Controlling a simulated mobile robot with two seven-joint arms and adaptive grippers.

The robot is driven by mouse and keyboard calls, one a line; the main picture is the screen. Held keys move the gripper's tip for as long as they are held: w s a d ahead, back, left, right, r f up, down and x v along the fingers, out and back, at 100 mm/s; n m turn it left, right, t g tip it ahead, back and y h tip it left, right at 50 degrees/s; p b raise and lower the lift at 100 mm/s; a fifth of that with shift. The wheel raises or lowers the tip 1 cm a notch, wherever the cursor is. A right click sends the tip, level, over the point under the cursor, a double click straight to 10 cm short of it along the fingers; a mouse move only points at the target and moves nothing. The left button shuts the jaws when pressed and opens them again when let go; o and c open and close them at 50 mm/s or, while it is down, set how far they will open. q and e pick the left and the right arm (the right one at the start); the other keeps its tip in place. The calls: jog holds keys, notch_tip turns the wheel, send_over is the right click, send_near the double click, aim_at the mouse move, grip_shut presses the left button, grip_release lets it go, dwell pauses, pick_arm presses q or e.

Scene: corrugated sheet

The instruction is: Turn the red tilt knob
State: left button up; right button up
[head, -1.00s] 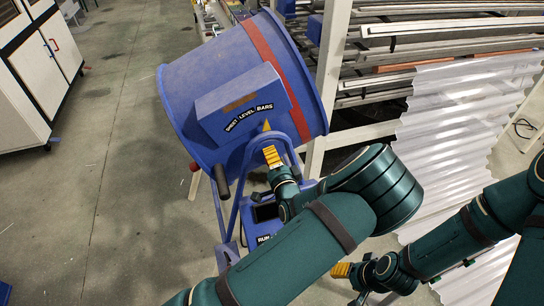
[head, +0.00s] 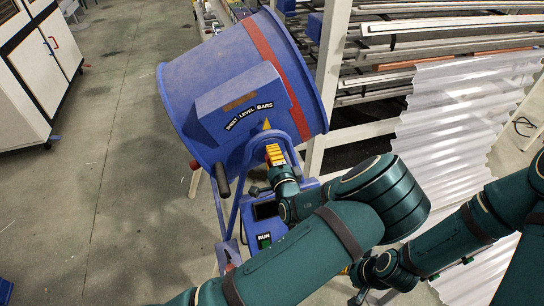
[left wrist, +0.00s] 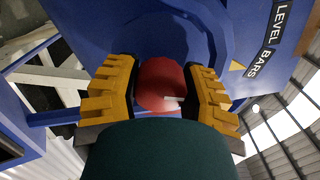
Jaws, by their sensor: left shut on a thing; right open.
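The red tilt knob (left wrist: 160,84) is round with a pale mark pointing right in the left wrist view. It sits on the blue drum machine (head: 200,75), below the yellow pointer (head: 266,124) in the head view. My left gripper (head: 275,154) is at the knob; its two yellow fingers (left wrist: 161,90) stand on either side and are shut on it. The fingers hide most of the knob in the head view.
A box labelled "RUN" with a green button (head: 264,241) is below the drum. A black-gripped handle (head: 222,180) sticks out at the drum's left. Corrugated sheet (head: 450,110) and a rack of bars (head: 440,27) are at the right.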

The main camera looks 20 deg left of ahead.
pick_arm(q)
jog(key=o, duration=1.2)
jog(key=v, duration=1.2)
jog(key=shift+w, duration=0.1)
notch_tip(320, 180, down, 11)
jog(key=s+a+n+g+h+b, duration=0.2)
jog(key=a+n+g, duration=0.1)
jog(key=g, duration=0.1)
jog(key=s+d+f+n+g+h+b, duration=0.1)
jog(key=s+f+n+g+h+b, duration=0.1)
jog(key=s+f+n+g+h, duration=0.1)
jog(key=s+d+f+n+g+h+b, duration=0.1)
jog(key=s+f+n+g+h+b, duration=0.1)
jog(key=s+f+h, duration=0.3)
jog(key=s+d+f+n+g+h+b, duration=0.1)
jog(key=s+f+n+g+h+b, duration=0.1)
jog(key=s+f+n+g+h, duration=0.1)
jog(key=shift+s+d+f+n+g+h, duration=0.1)
jog(key=shift+s+f+n+g+h, duration=0.15)
jog(key=shift+n, duration=0.3)
jog(key=shift+s+d+f+n+g+h, duration=0.15)
jog(key=shift+f+n+g+h, duration=0.15)
jog(key=shift+n, duration=0.25)
